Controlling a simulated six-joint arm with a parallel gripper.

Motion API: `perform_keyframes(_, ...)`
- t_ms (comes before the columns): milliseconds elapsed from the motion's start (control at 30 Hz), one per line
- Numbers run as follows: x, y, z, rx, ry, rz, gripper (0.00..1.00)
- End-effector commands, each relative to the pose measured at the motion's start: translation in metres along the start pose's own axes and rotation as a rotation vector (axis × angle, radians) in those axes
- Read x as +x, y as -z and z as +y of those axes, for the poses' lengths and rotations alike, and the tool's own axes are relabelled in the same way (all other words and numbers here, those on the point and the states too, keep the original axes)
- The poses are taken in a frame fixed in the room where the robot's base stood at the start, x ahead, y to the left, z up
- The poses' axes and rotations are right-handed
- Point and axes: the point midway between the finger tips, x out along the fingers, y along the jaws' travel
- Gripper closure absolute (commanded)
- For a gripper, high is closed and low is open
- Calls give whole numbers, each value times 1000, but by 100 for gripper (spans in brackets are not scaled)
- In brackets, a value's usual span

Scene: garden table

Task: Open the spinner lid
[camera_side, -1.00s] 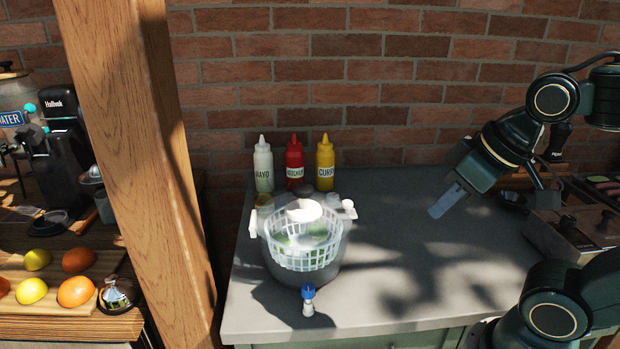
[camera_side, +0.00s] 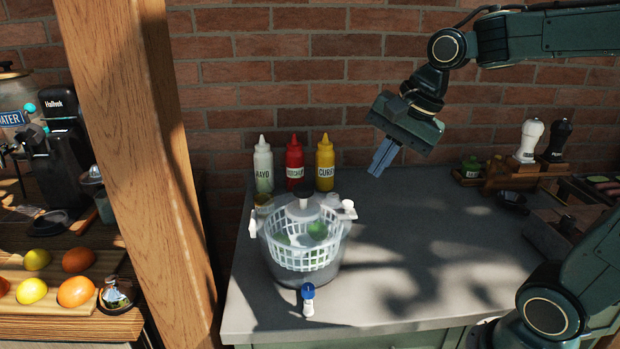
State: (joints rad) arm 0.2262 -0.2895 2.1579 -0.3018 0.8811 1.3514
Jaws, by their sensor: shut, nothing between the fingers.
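The salad spinner (camera_side: 303,258) stands on the grey counter left of centre. It has a clear bowl with a white slotted basket inside, and something green shows in the basket. Its clear lid (camera_side: 286,221) appears to sit on top, with a dark knob (camera_side: 304,188) in the middle and pale clips or handles at the left and right of the rim. My gripper (camera_side: 377,169) is shut and empty. It hangs above the counter to the upper right of the spinner, pointing down and slightly left, apart from the lid.
Mayo (camera_side: 263,166), ketchup (camera_side: 294,163) and curry (camera_side: 325,163) bottles stand behind the spinner by the brick wall. A small blue-capped bottle (camera_side: 308,300) stands in front. A wooden post (camera_side: 150,180) rises at the left.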

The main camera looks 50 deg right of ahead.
Motion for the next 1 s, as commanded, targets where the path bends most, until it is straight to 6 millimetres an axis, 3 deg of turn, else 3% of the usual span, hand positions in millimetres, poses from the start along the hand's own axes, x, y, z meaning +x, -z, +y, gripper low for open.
perform_keyframes(300, 20, 29, -32, 449, -25, -46, 100)
perform_keyframes(500, 30, 43, -44, 656, -41, -66, 100)
perform_keyframes(1000, 37, 48, -48, 741, -49, -74, 100)
